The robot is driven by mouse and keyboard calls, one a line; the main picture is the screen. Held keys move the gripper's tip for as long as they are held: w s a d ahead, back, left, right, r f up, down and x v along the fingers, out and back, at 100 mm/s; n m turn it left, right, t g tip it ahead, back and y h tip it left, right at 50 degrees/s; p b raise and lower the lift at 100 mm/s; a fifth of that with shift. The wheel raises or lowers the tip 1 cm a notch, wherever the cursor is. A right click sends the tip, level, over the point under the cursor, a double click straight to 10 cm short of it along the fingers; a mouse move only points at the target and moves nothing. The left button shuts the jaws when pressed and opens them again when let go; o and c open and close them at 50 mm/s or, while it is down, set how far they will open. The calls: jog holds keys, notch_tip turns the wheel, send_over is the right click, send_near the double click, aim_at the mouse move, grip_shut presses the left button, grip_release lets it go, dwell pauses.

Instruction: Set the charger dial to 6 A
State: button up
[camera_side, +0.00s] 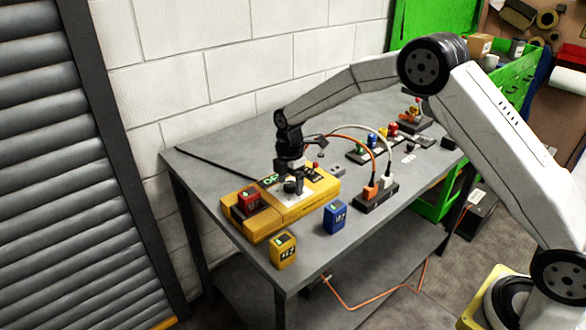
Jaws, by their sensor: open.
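The yellow charger (312,204) lies on the grey table (228,146) near its front left end. A light panel with the dial (292,187) is on its top. My gripper (290,178) points down right over the dial, close to it. The jaws are open, and whether they touch the dial is too small to tell. The dial's marks and its setting cannot be read. A small green display (270,180) is lit on the charger, partly hidden by my gripper. A red battery (248,200) sits in the charger's left end.
A yellow battery (283,250) and a blue battery (334,217) stand near the table's front edge. A power strip (376,197) with orange and white plugs is to the right. Their cables arch behind it. Small coloured parts lie farther back.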

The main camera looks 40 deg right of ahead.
grip_shut()
jog(key=shift+m, duration=0.3)
